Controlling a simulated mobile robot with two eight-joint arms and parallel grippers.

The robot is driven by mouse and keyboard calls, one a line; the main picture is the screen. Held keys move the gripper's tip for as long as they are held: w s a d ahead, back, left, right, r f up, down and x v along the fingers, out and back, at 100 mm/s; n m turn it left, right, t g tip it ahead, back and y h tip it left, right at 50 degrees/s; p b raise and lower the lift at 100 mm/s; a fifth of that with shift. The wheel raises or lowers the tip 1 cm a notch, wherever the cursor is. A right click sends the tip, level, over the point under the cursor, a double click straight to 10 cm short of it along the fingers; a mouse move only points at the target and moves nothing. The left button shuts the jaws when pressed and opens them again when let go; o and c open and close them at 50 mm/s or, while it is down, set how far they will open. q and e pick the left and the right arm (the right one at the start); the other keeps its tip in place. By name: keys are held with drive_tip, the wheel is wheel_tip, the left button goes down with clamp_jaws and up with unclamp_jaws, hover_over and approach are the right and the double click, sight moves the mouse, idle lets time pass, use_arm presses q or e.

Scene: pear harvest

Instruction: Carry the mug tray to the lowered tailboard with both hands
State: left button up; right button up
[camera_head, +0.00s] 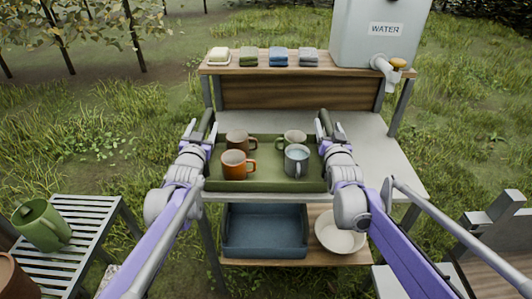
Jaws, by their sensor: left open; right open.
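The green mug tray (265,185) sits on the grey tabletop of a wash stand in the middle of the view. My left gripper (203,128) is open at the tray's left end. My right gripper (326,126) is open at the tray's right end. Whether the fingers touch the tray's ends cannot be told. No lowered tailboard can be made out for certain.
A water tank (376,40) with a tap stands at the back right. A raised shelf (300,66) holds folded cloths and a soap dish. Below are a blue basin (265,232) and a white bowl (340,236). A slatted bench (75,245) with a green jug (40,225) is at left.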

use_arm(q)
clamp_jaws()
use_arm(e)
clamp_jaws()
use_arm(q)
drive_tip(key=shift+d, duration=0.1)
idle(0.9)
